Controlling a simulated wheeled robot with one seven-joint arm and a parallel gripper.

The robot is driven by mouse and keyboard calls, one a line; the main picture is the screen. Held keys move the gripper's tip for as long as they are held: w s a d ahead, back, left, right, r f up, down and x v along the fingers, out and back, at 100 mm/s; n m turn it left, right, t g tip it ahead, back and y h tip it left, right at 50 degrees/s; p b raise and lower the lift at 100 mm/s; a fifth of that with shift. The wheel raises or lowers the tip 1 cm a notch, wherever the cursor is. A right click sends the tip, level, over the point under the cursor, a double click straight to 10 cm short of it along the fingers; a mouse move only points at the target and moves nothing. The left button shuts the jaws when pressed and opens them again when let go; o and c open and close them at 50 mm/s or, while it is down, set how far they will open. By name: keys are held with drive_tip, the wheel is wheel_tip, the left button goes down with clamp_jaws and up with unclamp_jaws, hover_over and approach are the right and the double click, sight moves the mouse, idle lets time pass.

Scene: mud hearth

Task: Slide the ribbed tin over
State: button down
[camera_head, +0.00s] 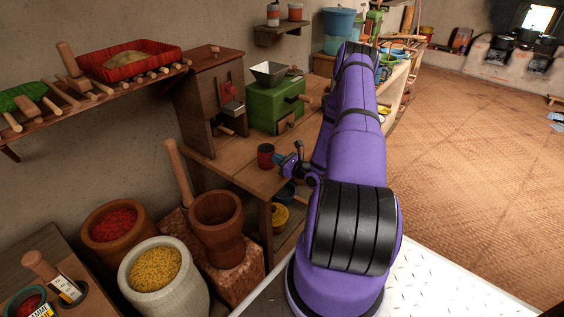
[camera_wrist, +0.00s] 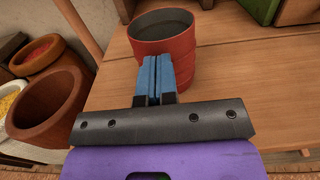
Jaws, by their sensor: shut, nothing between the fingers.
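The ribbed tin (camera_head: 266,156) is red, open-topped and dark inside. It stands upright on the wooden table (camera_head: 228,163), left of my gripper in the head view. In the wrist view the tin (camera_wrist: 166,43) is straight ahead, and its lower front is partly hidden by my fingers. My gripper (camera_wrist: 154,62) has blue fingers pressed together with nothing between them. The gripper (camera_head: 284,163) also shows small in the head view, close to the tin. I cannot tell whether the fingertips touch the tin's side.
A green box mill (camera_head: 276,106) with a metal hopper and a dark wooden cabinet (camera_head: 210,100) stand behind the tin. A wooden mortar (camera_head: 217,222) with a pestle stands left of the table. In the wrist view, bare tabletop (camera_wrist: 245,75) lies right of the tin.

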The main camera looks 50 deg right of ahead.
drive_tip(key=w, duration=0.9)
drive_tip(key=w+a, duration=0.1)
drive_tip(key=w, duration=0.4)
drive_tip(key=shift+w, duration=0.2)
